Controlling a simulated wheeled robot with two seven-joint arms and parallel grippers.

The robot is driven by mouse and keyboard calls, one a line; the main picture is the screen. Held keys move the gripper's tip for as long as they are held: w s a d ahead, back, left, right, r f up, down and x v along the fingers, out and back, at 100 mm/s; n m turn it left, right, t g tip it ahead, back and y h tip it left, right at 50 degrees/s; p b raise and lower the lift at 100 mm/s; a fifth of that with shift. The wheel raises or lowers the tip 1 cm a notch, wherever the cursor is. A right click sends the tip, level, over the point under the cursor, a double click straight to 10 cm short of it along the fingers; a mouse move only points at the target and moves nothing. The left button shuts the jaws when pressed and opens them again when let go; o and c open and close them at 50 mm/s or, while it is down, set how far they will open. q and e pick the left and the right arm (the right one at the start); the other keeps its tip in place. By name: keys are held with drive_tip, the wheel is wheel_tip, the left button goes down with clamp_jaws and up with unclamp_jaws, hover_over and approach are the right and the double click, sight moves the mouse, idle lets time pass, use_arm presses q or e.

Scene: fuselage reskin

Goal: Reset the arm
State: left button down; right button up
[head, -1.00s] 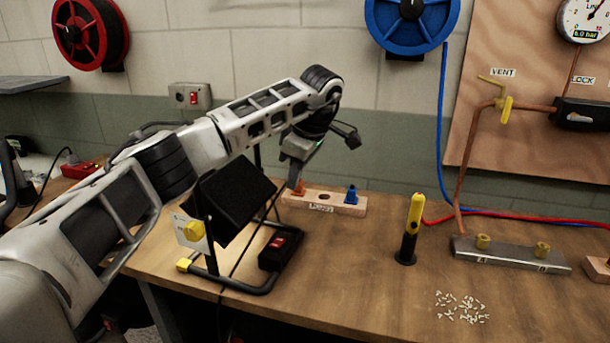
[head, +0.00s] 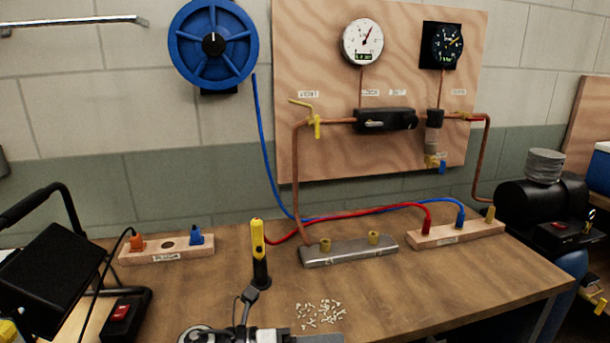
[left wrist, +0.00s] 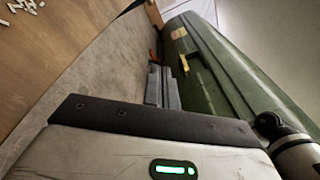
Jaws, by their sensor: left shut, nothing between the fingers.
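My left gripper (head: 318,339) shows at the bottom edge of the head view, mostly cut off, with the wrist and a small dark bracket beside it. In the left wrist view its two grey fingers (left wrist: 166,84) are together with nothing between them. It is near the front of the bench, below the small white pieces (head: 319,313), apart from the plugs and fittings. My right gripper is in neither view.
The wooden bench (head: 400,290) carries a wooden block (head: 168,256) with orange and blue plugs, a yellow-black tool (head: 259,252), a metal manifold (head: 348,251) and a black lamp (head: 50,268). A green curved shell (left wrist: 215,75) stands near the gripper in the wrist view.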

use_arm(q)
drive_tip(key=s+a+f+n+t+y, duration=0.2)
drive_tip(key=a+f+n+t+y, duration=0.35)
drive_tip(key=n, duration=0.95)
drive_tip(key=s+a+f+n+t+y, duration=0.1)
drive_tip(key=a+f+n+t+y, duration=0.2)
drive_tip(key=a+n+t+y, duration=0.75)
drive_tip(key=s+a+f+n+g+h, duration=0.1)
drive_tip(key=s+a+f+n+g, duration=0.1)
drive_tip(key=s+f+n+g, duration=0.6)
drive_tip(key=s+f+n, duration=0.3)
drive_tip(key=s+n, duration=0.1)
drive_tip(key=n, duration=0.2)
drive_tip(key=shift+s+f, duration=0.2)
drive_tip(key=shift+s, duration=0.1)
drive_tip(key=shift+a, duration=0.1)
